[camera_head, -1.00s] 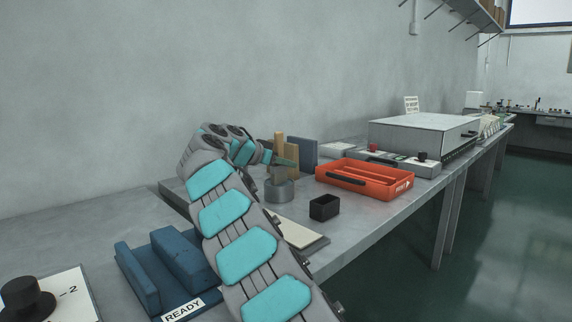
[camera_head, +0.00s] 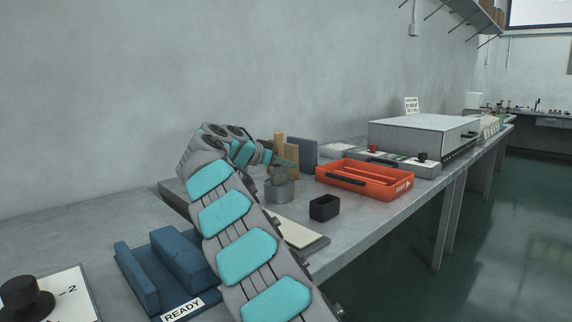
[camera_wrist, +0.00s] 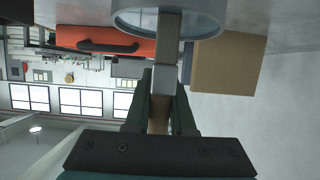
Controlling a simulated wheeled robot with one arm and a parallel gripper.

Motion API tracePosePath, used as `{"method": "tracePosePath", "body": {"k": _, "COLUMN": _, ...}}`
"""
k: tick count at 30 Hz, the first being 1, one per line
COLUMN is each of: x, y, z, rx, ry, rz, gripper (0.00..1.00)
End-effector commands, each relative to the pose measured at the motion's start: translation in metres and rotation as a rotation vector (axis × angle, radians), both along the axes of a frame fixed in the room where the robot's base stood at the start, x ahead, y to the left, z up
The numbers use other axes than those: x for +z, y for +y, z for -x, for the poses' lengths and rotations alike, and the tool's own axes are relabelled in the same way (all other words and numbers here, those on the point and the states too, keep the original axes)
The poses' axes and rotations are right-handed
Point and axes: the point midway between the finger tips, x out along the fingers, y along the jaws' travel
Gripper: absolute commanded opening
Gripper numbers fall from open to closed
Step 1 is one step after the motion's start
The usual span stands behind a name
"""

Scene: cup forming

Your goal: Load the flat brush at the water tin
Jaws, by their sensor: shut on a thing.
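My gripper (camera_wrist: 162,103) is shut on the flat brush by its wooden handle (camera_wrist: 158,118). The brush has a grey metal ferrule (camera_wrist: 164,80) and pale brown bristles (camera_wrist: 168,50). In the wrist view the bristles cross the rim of the round grey water tin (camera_wrist: 217,22) and reach into its mouth. How deep they sit cannot be told. In the head view the water tin (camera_head: 279,193) stands on the bench beyond my arm, with the brush upright over it. The fingertips (camera_head: 287,163) show only partly there.
A tan upright block (camera_head: 292,162) and a blue-grey panel (camera_head: 304,154) stand close behind the tin. An orange tray (camera_head: 377,190) and a small black box (camera_head: 324,207) lie to its right. A blue holder (camera_head: 180,262) marked READY is at the front left.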

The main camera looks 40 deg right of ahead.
Motion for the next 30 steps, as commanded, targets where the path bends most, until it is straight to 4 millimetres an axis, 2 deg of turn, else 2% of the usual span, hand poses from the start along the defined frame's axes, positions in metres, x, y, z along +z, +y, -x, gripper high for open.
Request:
{"method": "tracePosePath", "body": {"k": 2, "x": -0.005, "y": 0.0, "z": 0.0, "rx": -0.002, "ry": 0.004, "rz": -0.007, "gripper": 0.0}}
{"method": "tracePosePath", "body": {"k": 7, "x": -0.002, "y": 0.0, "z": 0.0, "rx": -0.001, "ry": 0.004, "rz": -0.007, "gripper": 0.0}}
{"method": "tracePosePath", "body": {"k": 30, "x": 0.055, "y": 0.001, "z": -0.003, "rx": 0.006, "ry": 0.0, "rz": -0.002, "gripper": 0.0}}
